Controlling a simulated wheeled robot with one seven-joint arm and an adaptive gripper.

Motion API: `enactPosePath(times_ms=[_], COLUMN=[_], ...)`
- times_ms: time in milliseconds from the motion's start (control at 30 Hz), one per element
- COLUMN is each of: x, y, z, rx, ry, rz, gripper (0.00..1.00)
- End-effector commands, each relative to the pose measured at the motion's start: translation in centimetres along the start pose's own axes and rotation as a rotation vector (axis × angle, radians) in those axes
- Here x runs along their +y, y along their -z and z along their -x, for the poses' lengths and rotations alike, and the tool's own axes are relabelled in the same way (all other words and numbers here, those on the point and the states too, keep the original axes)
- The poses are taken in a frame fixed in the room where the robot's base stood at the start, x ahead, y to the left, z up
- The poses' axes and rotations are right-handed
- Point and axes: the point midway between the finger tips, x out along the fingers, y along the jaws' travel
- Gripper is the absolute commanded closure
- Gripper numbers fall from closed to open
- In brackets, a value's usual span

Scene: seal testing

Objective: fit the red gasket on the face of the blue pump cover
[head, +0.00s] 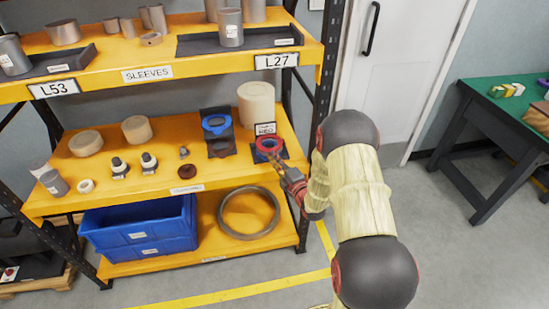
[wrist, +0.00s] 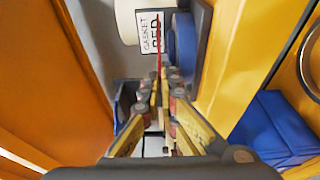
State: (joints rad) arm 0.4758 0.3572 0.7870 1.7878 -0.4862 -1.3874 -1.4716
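My gripper (head: 272,158) is at the right end of the middle shelf. The red gasket (head: 268,143) is a ring at its fingertips. In the wrist view, the fingers (wrist: 162,78) are closed on the gasket (wrist: 158,42), which shows edge-on as a thin red line. In the head view the gasket hides most of this cover.
A "GASKET RED" sign (head: 265,128) and a cream cylinder (head: 256,104) stand behind the gasket. The upper shelf (head: 150,75) overhangs, and a dark rack post (head: 327,60) is close on the right. Small fittings (head: 148,161) stand further left. A blue bin (head: 140,228) is below.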

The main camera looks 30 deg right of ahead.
Motion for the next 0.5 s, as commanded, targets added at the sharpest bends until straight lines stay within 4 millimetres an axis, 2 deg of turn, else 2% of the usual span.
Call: enactPosePath(times_ms=[500], x=[-0.45], y=[0.00], z=[0.00], rx=[0.000], ry=[0.000], rz=[0.000], gripper=[1.00])
